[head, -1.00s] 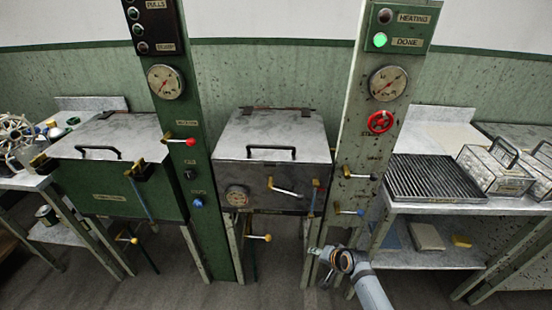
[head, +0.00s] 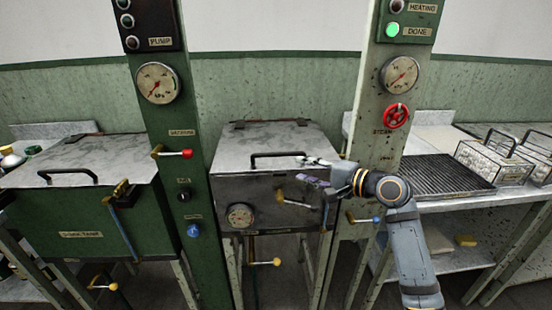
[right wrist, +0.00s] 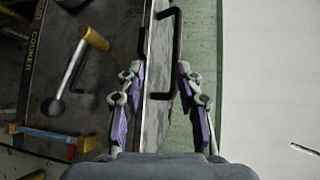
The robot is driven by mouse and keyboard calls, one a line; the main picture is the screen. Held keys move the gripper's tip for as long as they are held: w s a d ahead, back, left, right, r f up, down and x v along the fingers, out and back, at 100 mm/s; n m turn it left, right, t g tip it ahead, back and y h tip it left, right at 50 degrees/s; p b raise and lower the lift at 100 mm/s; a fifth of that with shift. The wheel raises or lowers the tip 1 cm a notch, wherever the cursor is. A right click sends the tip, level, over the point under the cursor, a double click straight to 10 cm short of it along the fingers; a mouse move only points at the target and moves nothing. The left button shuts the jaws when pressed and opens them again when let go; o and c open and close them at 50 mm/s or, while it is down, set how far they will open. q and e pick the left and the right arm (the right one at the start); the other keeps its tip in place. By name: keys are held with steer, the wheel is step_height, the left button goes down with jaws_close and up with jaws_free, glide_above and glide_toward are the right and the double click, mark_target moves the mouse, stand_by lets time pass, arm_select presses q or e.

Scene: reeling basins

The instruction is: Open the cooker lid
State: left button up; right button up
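The cooker (head: 262,205) is the grey metal box between the two posts. Its lid (head: 245,143) lies flat and shut, with a black bar handle (head: 280,155) near the front edge. My right gripper (head: 312,168) is at the right end of this handle, just over the front edge. In the right wrist view, my right gripper (right wrist: 159,67) is open with its purple-padded fingers apart. The lid handle (right wrist: 177,45) shows ahead and partly between the fingertips; contact cannot be told. My left gripper is not in view.
A lever with a yellow grip (head: 292,201) sticks out of the cooker front below my gripper. The green post (head: 180,120) stands left and the pale post (head: 388,140) with a red valve wheel (head: 396,116) right. A green tank (head: 85,225) is further left.

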mark_target(278, 156)
steer(key=shift+y, duration=0.3)
steer(key=x, duration=0.3)
steer(key=r+x, duration=0.1)
steer(key=x, duration=0.3)
steer(key=r+x, duration=0.1)
steer(key=x, duration=0.2)
steer(key=shift+w+a, duration=0.3)
jaws_close()
